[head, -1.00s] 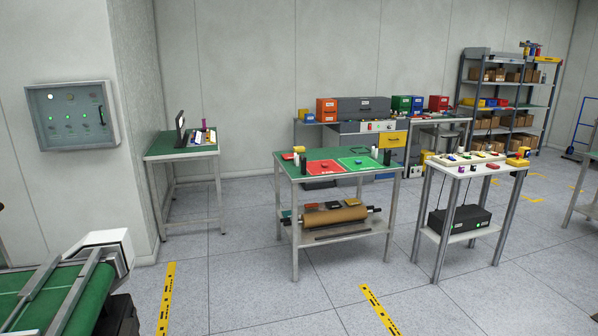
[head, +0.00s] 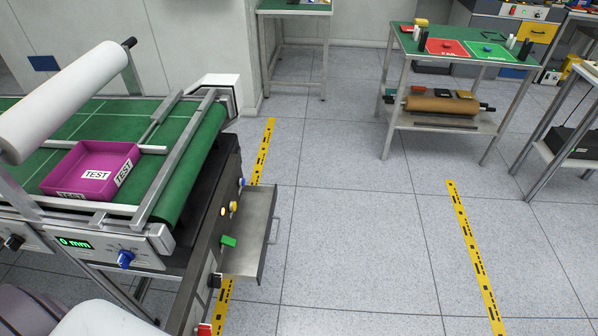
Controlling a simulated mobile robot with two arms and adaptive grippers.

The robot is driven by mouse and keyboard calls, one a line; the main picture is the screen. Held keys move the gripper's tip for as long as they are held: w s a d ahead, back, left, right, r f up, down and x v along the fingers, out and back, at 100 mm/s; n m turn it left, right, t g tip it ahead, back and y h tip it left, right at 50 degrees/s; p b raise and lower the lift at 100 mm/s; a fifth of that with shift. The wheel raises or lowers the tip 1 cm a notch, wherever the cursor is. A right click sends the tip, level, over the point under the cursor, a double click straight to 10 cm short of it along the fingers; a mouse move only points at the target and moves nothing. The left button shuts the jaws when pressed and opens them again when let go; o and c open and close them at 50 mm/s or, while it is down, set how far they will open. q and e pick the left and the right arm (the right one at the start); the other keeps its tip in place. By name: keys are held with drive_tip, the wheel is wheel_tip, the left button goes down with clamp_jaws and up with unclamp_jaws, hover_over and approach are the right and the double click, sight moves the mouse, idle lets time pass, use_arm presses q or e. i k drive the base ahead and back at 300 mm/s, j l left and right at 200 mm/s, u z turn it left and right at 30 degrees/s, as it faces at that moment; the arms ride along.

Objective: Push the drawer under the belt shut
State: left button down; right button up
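The drawer (head: 254,236) under the belt is a shallow grey metal tray. It stands pulled out to the right from the dark cabinet (head: 213,207) below the end of the green conveyor belt (head: 186,165). A bar handle (head: 273,231) runs along its outer front. The part of the drawer that shows looks empty. Neither of my grippers shows in the head view.
A magenta TEST bin (head: 92,168) sits on the belt below a white roller (head: 62,100). Coloured knobs and switches line the cabinet beside the drawer. Floor right of the drawer is clear up to the worktable (head: 462,50); yellow-black tape (head: 474,256) marks it.

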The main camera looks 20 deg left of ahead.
sight(252, 227)
drive_tip(key=i+l+u, duration=0.1)
drive_tip(key=u, duration=0.25)
drive_tip(key=i+l+u, duration=0.15)
drive_tip(key=u, duration=0.15)
drive_tip(key=l+u, duration=0.45)
drive_tip(key=k+l+u, duration=0.1)
drive_tip(key=l+u, duration=0.35)
